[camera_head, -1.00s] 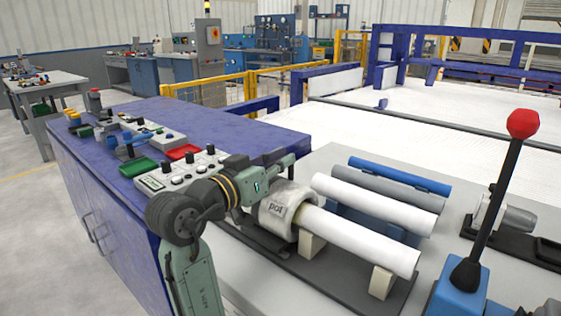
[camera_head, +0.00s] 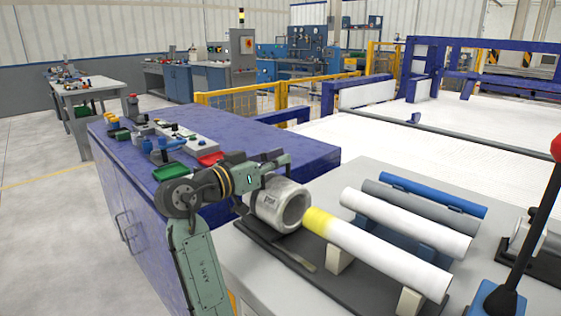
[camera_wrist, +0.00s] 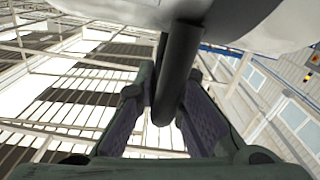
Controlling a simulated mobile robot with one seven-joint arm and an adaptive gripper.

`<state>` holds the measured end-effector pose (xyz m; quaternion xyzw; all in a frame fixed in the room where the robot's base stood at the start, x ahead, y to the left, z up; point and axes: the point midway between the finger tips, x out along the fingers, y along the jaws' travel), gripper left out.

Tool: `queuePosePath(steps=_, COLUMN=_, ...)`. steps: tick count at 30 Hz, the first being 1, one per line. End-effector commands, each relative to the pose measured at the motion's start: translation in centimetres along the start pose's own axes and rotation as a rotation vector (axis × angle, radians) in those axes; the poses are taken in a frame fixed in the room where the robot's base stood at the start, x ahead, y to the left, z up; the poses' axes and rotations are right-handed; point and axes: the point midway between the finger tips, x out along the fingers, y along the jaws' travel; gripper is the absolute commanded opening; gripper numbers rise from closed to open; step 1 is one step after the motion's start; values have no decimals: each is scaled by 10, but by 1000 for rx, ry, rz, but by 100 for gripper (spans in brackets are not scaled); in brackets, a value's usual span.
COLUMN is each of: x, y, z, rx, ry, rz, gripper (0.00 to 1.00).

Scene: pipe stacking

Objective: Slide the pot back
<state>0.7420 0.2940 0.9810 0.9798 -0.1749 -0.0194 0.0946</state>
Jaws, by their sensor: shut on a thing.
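My gripper (camera_head: 278,160) is above the pot.
The pipe rests on pale blocks (camera_head: 339,260). Grey (camera_head: 420,208) and blue (camera_head: 433,192) pipes and another white pipe (camera_head: 405,223) lie behind. A red-knobbed lever (camera_head: 525,245) stands at right. A blue cabinet (camera_head: 285,150) with switch boxes is behind my arm.

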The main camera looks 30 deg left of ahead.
Motion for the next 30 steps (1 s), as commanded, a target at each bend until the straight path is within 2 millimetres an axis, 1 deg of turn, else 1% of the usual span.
queuePosePath(steps=1, x=-2, y=-6, z=-5, rx=-2, ry=13, rz=-17, gripper=11)
queuePosePath(steps=10, x=-2, y=-4, z=-4, rx=-2, ry=11, rz=-13, gripper=31)
queuePosePath(steps=17, x=-1, y=-3, z=-3, rx=-2, ry=9, rz=-10, gripper=31)
queuePosePath(steps=20, x=-4, y=-3, z=-2, rx=-2, ry=9, rz=-10, gripper=31)
queuePosePath(steps=23, x=-14, y=-4, z=-2, rx=-2, ry=9, rz=-12, gripper=31)
queuePosePath(steps=25, x=-26, y=-3, z=-2, rx=-2, ry=10, rz=-12, gripper=31)
queuePosePath(steps=30, x=-64, y=-4, z=-2, rx=-2, ry=11, rz=-14, gripper=31)
